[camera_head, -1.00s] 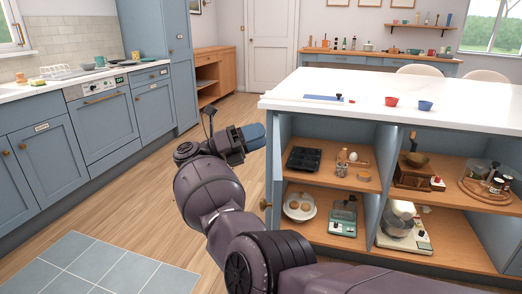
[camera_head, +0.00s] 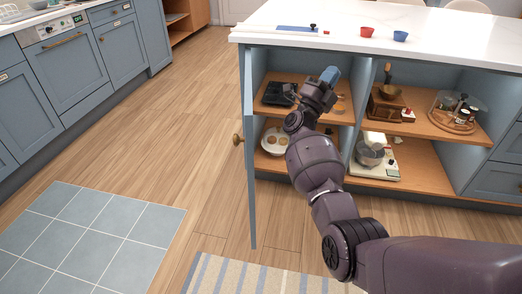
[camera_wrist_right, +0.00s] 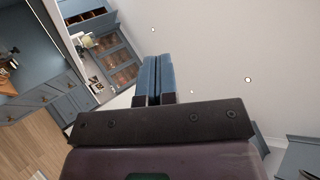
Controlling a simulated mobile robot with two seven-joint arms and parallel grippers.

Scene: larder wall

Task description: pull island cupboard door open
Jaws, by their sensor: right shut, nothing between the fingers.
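The island cupboard door (camera_head: 249,170) is blue and stands swung out at the left end of the island, seen nearly edge-on. Its round brass knob (camera_head: 237,139) is on the side facing left. The open cupboard shows wooden shelves (camera_head: 420,127). My right gripper (camera_head: 330,76) is to the right of the door, apart from the knob, in front of the upper shelf and below the worktop edge. Its blue fingers are together and empty in the right wrist view (camera_wrist_right: 155,80). My arm hides part of the left shelves. My left gripper is out of view.
The shelves hold a dark baking tin (camera_head: 280,94), a plate of eggs (camera_head: 275,141), a mixer (camera_head: 371,152) and a glass dome (camera_head: 461,106). The white worktop (camera_head: 300,14) overhangs above. A striped rug (camera_head: 260,278) lies in front; the wooden floor to the left is open.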

